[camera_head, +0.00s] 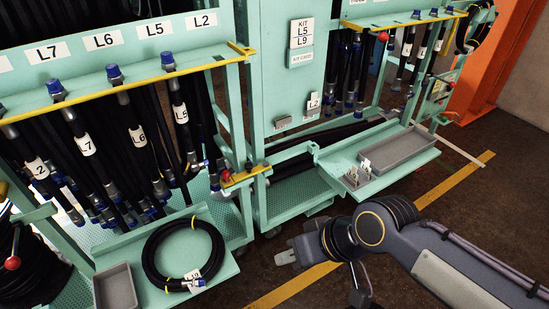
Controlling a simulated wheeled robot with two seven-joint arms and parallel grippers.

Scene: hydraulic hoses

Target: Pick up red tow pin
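A small red piece, likely the red tow pin (226,174), is at the yellow bracket (246,177) between the two teal racks, near the middle of the head view. It looks upright, but it is small and its lower part cannot be made out. My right gripper (284,257) is below and to the right of the bracket, over the brown floor and apart from the pin. Its fingers are small and seen at an angle, so I cannot tell if they are open. My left gripper is not in view.
Teal racks with black hoses fill the left and back. A coiled hose (184,251) lies on the left shelf beside a grey tray (115,288). Another grey tray (402,150) sits on the right shelf. Red balls (12,263) and (383,36) also show. Floor at right is clear.

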